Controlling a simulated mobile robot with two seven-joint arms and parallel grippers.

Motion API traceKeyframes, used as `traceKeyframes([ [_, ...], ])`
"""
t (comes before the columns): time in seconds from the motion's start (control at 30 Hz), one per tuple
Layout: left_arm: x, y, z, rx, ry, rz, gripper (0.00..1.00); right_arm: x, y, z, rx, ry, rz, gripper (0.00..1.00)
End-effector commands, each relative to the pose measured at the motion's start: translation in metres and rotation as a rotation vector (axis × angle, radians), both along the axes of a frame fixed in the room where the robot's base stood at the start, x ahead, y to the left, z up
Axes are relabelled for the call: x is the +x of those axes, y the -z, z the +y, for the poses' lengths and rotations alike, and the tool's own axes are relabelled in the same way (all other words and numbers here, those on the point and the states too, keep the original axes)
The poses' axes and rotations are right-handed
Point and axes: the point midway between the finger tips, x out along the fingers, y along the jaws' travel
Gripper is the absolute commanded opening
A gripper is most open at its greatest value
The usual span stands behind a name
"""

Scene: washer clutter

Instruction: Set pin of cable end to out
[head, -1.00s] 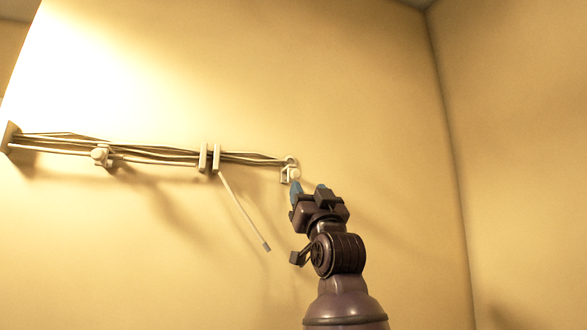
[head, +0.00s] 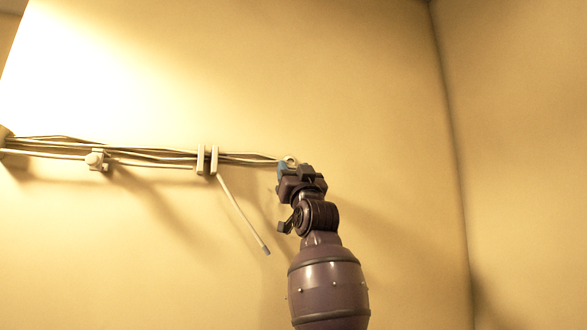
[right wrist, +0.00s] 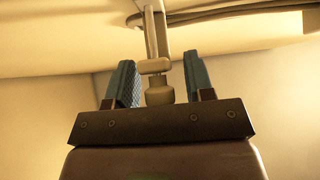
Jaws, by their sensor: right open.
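A bundle of cables (head: 240,158) runs along the wall and ends at a pale fitting (head: 290,160) on its right end. My right gripper (head: 292,170) is at this fitting and hides most of it in the head view. In the right wrist view, the open blue fingers (right wrist: 160,75) stand on either side of the fitting's pale knob-like pin (right wrist: 158,84). There are visible gaps between the pin and both fingers. How far the pin sticks out is hard to tell. My left gripper is not in view.
A pair of upright pale clips (head: 207,160) and a round-knobbed clamp (head: 96,159) hold the cables further left. A loose cable (head: 240,215) hangs down from the clips. The wall to the right is bare.

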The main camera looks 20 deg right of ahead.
Motion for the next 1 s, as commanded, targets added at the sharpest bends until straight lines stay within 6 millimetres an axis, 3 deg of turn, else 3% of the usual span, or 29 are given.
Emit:
traceKeyframes([
  [0.27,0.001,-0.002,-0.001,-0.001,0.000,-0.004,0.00,0.000,-0.001,0.000,0.000,0.000,0.000,0.48],
  [0.6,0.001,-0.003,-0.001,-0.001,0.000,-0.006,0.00,0.000,0.000,0.000,0.000,0.000,0.000,0.00],
  [0.8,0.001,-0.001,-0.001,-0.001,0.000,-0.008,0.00,-0.002,0.000,0.000,0.000,0.000,-0.002,0.00],
  [1.0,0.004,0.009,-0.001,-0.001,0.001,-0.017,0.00,-0.023,0.000,0.001,-0.001,-0.001,-0.005,0.00],
])
